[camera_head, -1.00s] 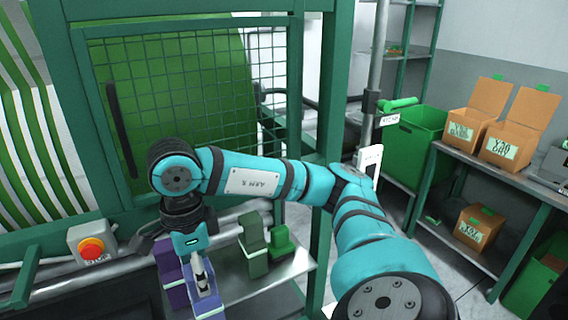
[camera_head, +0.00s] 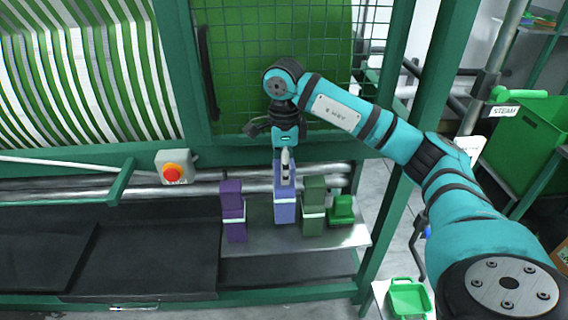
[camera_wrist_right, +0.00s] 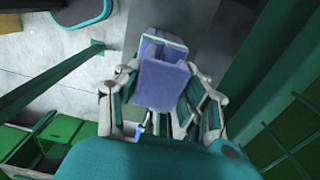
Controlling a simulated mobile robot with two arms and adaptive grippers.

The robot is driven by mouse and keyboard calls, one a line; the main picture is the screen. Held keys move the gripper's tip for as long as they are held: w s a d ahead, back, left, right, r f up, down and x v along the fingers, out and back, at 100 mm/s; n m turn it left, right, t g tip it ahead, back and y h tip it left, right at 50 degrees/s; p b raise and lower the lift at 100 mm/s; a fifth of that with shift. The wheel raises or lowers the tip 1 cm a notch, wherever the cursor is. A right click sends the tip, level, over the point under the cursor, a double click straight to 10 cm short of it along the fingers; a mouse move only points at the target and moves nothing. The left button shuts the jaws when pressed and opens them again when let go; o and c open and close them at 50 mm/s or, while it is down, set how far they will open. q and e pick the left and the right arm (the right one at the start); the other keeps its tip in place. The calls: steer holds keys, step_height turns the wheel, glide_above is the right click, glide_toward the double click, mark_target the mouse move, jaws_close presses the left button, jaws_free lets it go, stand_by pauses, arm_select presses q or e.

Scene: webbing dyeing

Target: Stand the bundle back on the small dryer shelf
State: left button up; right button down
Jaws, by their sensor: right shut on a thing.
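My right gripper (camera_head: 285,162) is shut on the lavender-blue bundle (camera_head: 285,207), which has a pale band around it. The bundle is upright at the small metal shelf (camera_head: 338,238), between a purple bundle (camera_head: 233,210) and a dark green bundle (camera_head: 313,206). I cannot tell whether its base touches the shelf. In the right wrist view, the bundle (camera_wrist_right: 163,78) sits between the fingers of the right gripper (camera_wrist_right: 160,98). My left gripper is not in view.
A green mesh door (camera_head: 330,65) rises behind. A red stop button (camera_head: 172,173) is at left, above a dark tray (camera_head: 150,255). A green post (camera_head: 405,190) stands right of the shelf.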

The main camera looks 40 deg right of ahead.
steer(key=shift+w+d, duration=0.35)
steer(key=shift+w, duration=0.25)
steer(key=shift+w+d, duration=0.3)
steer(key=shift+w, duration=0.3)
steer(key=shift+w+d+p, duration=0.1)
steer(key=shift+w+p, duration=0.05)
steer(key=shift+p, duration=0.2)
steer(key=shift+f, duration=0.45)
step_height(320, 180, down, 3)
steer(key=shift+r+p, duration=0.2)
steer(key=shift+p, duration=0.55)
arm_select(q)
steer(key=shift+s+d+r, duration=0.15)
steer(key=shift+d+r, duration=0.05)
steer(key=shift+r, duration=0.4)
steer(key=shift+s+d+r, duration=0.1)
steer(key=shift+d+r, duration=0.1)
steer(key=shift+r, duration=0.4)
arm_select(e)
steer(key=shift+f, duration=0.2)
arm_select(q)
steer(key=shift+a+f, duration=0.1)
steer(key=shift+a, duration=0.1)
arm_select(e)
steer(key=c, duration=1)
jaws_free()
steer(key=shift+c, duration=0.2)
